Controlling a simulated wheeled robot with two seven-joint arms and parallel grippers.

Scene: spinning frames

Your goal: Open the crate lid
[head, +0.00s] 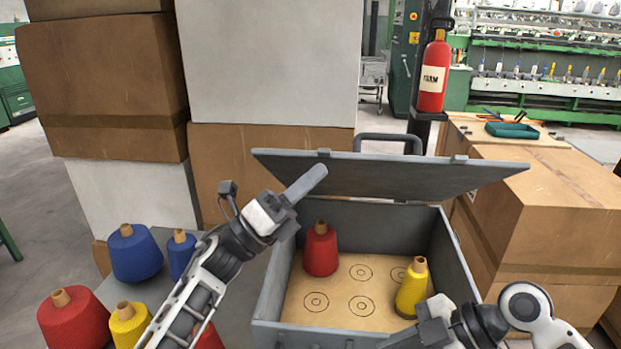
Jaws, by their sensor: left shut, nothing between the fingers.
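The grey crate (268,287) stands open in front of me. Its lid (400,178) is raised at the back edge, and a handle (388,136) shows above the lid's upper edge. My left gripper (316,175) is shut and empty; it overlaps the left part of the lid in view, and I cannot tell whether it touches. My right gripper (392,343) is low at the crate's front right, partly cut off by the frame, so its fingers are unclear. Inside the crate are a red cone (320,252) and a yellow cone (412,288) on a board with ringed marks.
Blue (135,255), red (72,318) and yellow cones stand on a grey surface at left, partly behind my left arm. Stacked boxes (105,80) rise behind. Cardboard boxes (550,210) stand at right, near a post with a red extinguisher (433,75).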

